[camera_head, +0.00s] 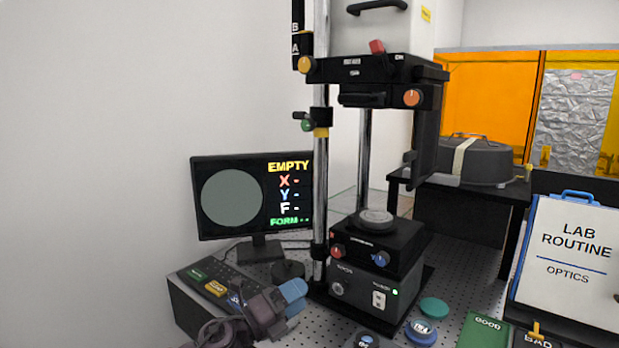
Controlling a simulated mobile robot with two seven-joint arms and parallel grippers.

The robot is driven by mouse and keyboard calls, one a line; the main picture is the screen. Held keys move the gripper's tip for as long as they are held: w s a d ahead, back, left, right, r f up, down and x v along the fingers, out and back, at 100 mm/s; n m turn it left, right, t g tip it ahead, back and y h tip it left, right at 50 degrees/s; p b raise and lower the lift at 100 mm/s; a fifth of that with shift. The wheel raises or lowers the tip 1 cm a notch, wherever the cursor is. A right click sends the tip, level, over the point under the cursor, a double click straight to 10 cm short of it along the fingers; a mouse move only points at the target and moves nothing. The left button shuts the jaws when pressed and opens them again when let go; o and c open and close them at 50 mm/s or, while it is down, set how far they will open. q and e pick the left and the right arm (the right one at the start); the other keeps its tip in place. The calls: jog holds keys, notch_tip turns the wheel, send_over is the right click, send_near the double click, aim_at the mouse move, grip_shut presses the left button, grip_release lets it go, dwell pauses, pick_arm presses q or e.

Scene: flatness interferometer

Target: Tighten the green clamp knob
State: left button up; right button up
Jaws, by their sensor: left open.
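The green clamp knob (306,124) sits on a black clamp collar (322,117) around the left chrome column (321,190) of the interferometer, at mid height. A small dark lever shows beside it, and a yellow band lies just under the collar. My left gripper (294,298), grey with blue fingertips, is at the lower left, open, in front of the keypad. It is well below the green knob and apart from it. I see nothing between its fingers. My right gripper is not in view.
A monitor (251,194) reading EMPTY stands left of the column. The black stage (377,246), a green disc (434,307) and a LAB ROUTINE board (572,255) are to the right.

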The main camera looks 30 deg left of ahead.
pick_arm(q)
jog(key=w+r+m+g+h, duration=0.2)
jog(key=w+r+m+g, duration=0.15)
jog(key=r+m, duration=0.65)
jog(key=m+t+y+b, duration=0.2)
jog(key=m+t+y, duration=0.1)
jog(key=m+y, duration=0.7)
send_near(305, 126)
jog(key=shift+m+h, duration=0.3)
jog(key=shift+h, duration=0.5)
jog(key=w+p, duration=0.1)
jog(key=w, duration=0.3)
jog(key=w+p, duration=0.1)
jog(key=w, duration=0.4)
jog(key=shift+w+r+p, duration=0.15)
jog(key=shift+r+p, duration=0.1)
jog(key=shift+p, duration=0.05)
jog(key=shift+w, duration=0.55)
jog(key=shift+w+f, duration=0.1)
jog(key=c, duration=0.7)
jog(key=shift+c, duration=1.1)
